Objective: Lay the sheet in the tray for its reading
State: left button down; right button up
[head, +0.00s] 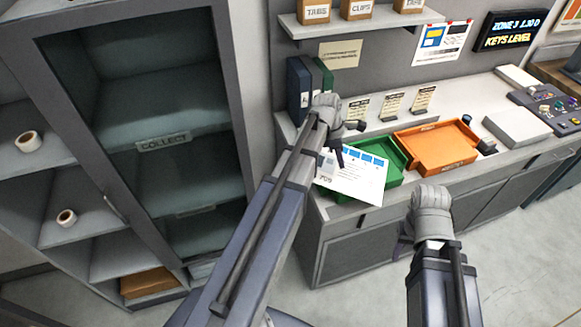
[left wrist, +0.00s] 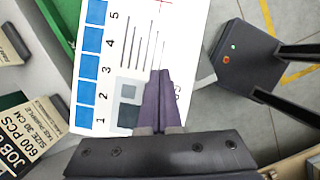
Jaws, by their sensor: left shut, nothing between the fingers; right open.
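The white sheet (head: 358,186), printed with a row of blue squares, lies across the front left of the green tray (head: 398,172). Its lower part sticks out past the tray's front edge. In the left wrist view the sheet (left wrist: 122,55) shows numbered blue squares, grey squares and thin lines. The green tray (left wrist: 66,18) shows at the upper left there. My left gripper (head: 339,158) is shut and empty over the sheet; its closed fingers (left wrist: 160,75) cover part of the print. Whether they touch the paper is unclear. My right gripper (head: 432,205) is open, right of the sheet and apart from it; its fingers are mostly hidden.
An orange tray (head: 437,150) stands right of the green one on the counter. Dark binders (head: 300,88) stand at the counter's left end, with small cards (head: 392,101) behind the trays. A glass-fronted cabinet (head: 150,95) fills the left. Floor (head: 530,235) is clear at the right.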

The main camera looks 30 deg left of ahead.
pick_arm(q)
jog(key=s+a, duration=0.4)
jog(key=a, duration=0.3)
jog(key=s+a, duration=0.4)
jog(key=a, duration=0.3)
jog(key=f+b, duration=0.5)
jog(key=shift+w, duration=0.25)
jog(key=w+d, duration=0.2)
jog(key=d, duration=0.1)
jog(key=w+d, duration=0.1)
jog(key=d, duration=0.1)
jog(key=shift+d, duration=0.4)
jog(key=shift+w, duration=0.1)
